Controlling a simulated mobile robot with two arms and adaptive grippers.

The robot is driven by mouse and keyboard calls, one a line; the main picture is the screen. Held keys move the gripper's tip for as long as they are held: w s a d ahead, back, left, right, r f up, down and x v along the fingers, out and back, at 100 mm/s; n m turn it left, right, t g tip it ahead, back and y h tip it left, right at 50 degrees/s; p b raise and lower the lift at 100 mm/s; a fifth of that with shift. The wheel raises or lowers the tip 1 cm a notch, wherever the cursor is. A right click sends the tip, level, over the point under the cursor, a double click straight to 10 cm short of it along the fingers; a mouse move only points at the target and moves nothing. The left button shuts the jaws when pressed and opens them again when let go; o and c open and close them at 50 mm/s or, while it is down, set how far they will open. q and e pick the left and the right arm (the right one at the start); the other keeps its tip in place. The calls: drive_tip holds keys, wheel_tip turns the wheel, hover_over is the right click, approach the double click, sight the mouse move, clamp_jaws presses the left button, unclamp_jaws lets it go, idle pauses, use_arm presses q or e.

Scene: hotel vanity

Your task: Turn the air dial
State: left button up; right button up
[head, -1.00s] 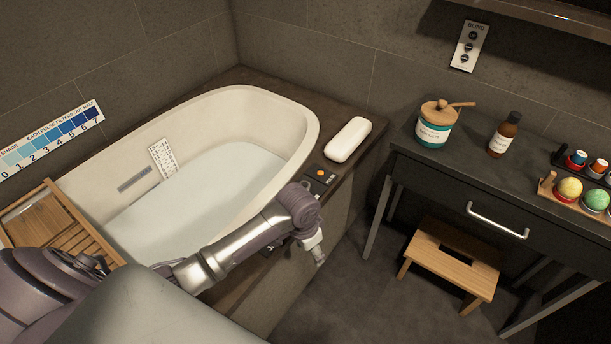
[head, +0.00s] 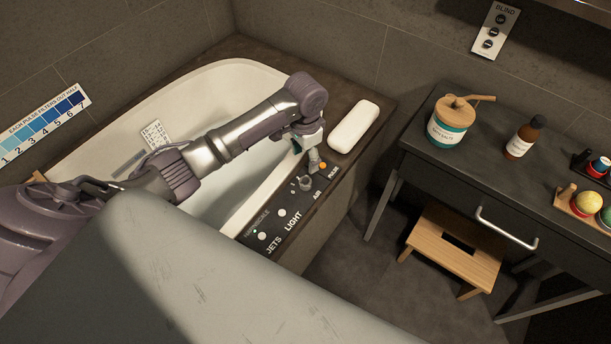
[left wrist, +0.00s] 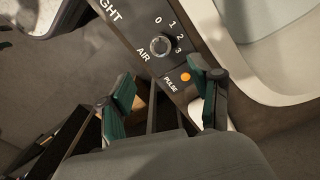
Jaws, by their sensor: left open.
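In the head view the dial (head: 305,183) sits between the LIGHT knob (head: 282,213) and the orange PULSE button (head: 323,166). My left gripper (left wrist: 163,80) is open and empty, pointing at the strip near the PULSE button, with the dial ahead of its fingertips. In the head view it hangs over the tub edge. My right gripper is out of view.
The white bathtub (head: 235,80) lies behind the strip. A white soap-like bar (head: 354,127) rests on the tub's rim close to my gripper. A dark vanity table (head: 430,185) with a jar and bottle stands at right, a wooden stool (head: 450,250) beneath it.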

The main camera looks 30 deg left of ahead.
sight(305, 181)
use_arm(q)
wheel_tip(305, 181, down, 12)
drive_tip(key=shift+r+b, duration=0.25)
drive_tip(key=shift+b, duration=0.55)
drive_tip(key=c, duration=1.1)
